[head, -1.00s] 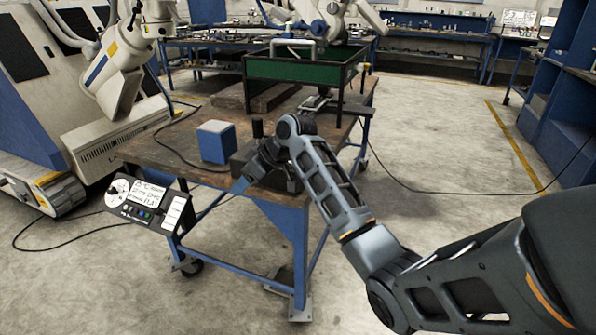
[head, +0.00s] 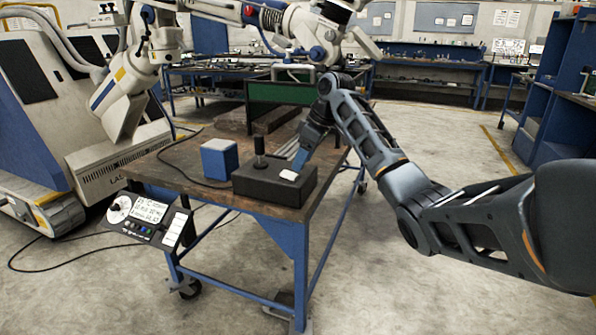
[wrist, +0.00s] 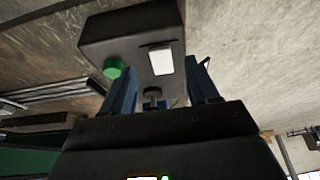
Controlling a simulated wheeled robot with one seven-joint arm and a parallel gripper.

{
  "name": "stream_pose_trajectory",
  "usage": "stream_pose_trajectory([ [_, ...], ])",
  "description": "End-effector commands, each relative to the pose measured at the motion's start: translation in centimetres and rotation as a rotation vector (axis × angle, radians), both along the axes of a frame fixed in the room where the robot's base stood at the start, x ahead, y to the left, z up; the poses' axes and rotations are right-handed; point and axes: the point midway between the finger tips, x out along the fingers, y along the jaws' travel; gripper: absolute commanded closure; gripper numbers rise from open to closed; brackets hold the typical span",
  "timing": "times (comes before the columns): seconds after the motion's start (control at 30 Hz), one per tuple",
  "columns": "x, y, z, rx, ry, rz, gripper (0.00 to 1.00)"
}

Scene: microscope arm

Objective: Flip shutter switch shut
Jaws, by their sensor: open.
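A dark control box (head: 262,187) sits on the near right corner of the workbench, with an upright black joystick (head: 260,150) on top. A small white rectangular switch piece (head: 289,175) is near its right end; the piece also shows in the wrist view (wrist: 161,61), beside a green button (wrist: 114,67). I cannot read which part is labelled shutter. My gripper (head: 301,160) is at the box's right end, close to the white piece; contact is unclear. In the wrist view its blue fingers (wrist: 162,88) are apart, with a dark knob-like piece (wrist: 152,95) between them.
A blue cube-like block (head: 219,158) stands left of the box. A tilted panel with a dial (head: 145,217) is at the bench's front left edge. Open floor lies to the right.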

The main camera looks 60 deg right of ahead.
Motion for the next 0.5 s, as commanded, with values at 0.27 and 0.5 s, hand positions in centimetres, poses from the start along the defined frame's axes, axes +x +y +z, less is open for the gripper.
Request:
stream_pose_trajectory([
  [0.27, 1.4, 0.2, -3.5, 0.001, 0.000, -0.001, 0.40],
  [0.5, 1.8, 0.2, -4.3, 0.000, -0.001, -0.001, 0.40],
])
